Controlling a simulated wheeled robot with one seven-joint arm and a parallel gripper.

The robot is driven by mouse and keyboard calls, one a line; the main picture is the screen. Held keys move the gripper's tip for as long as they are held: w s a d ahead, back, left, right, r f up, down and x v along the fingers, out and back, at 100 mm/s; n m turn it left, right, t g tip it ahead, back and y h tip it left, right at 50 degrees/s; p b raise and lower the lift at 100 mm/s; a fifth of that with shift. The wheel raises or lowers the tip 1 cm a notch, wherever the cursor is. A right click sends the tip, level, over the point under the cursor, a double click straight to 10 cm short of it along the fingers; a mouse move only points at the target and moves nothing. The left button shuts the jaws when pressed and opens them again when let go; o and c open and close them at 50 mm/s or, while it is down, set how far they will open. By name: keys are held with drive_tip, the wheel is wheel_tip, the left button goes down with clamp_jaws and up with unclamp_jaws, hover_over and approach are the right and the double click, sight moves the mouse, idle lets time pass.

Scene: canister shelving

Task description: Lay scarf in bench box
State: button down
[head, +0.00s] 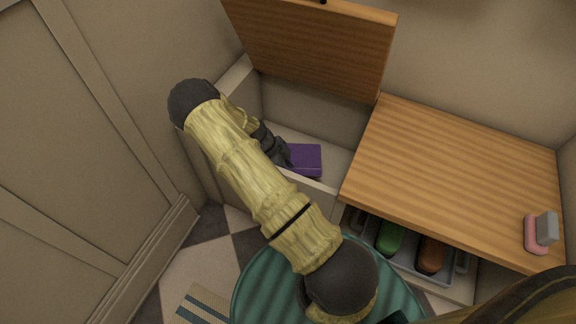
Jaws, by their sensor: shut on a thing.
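The bench box (318,192) stands open, with its wooden lid (315,45) raised at the back. A purple folded piece, which looks like the scarf (307,161), shows within the box opening, near the front wall. My dark gripper (285,157) reaches down into the opening and is shut on the scarf's left end. My arm hides part of the gripper and of the box's front left. I cannot tell whether the scarf touches the box floor.
A closed wooden bench top (460,175) adjoins on the right, bearing a pink and grey item (541,233). Below it a grey tray holds a green item (389,238) and an orange-brown item (431,254). A panelled wall stands close on the left. A striped mat (202,306) lies on the checkered floor.

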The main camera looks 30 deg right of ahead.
drive_tip(key=shift+f, duration=0.2)
drive_tip(key=c, duration=1.2)
unclamp_jaws()
drive_tip(key=shift+r, duration=0.65)
drive_tip(key=p+v, duration=0.6)
drive_tip(key=v, duration=0.6)
